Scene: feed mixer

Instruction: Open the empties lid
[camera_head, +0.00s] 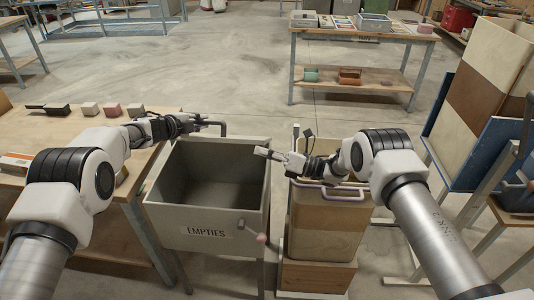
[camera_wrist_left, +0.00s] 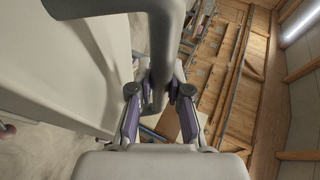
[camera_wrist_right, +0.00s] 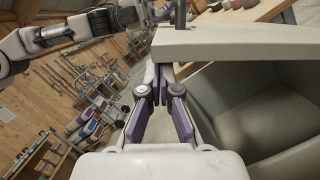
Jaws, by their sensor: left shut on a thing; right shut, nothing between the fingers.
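The grey empties bin (camera_head: 160,215), labelled EMPTIES, stands in the middle of the head view. Its top is uncovered and the inside shows. A dark grey bar handle (camera_head: 222,127) is at its back edge; the lid panel cannot be made out clearly there. My left gripper (camera_head: 190,123) is shut on this bar, which passes between its fingers (camera_wrist_left: 158,95) beside a pale panel (camera_wrist_left: 75,60) in the left wrist view. My right gripper (camera_head: 268,154) is shut and empty at the bin's right side. In the right wrist view its fingers (camera_wrist_right: 165,85) are beside a pale slab (camera_wrist_right: 240,42), rim or lid.
A wooden workbench (camera_head: 60,135) with several small blocks is on the left. A box with a pale handle (camera_head: 335,193) stands right of the bin, under my right arm. A pink knob (camera_head: 262,239) sticks out at the bin's front right. A table (camera_head: 360,35) is at the back.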

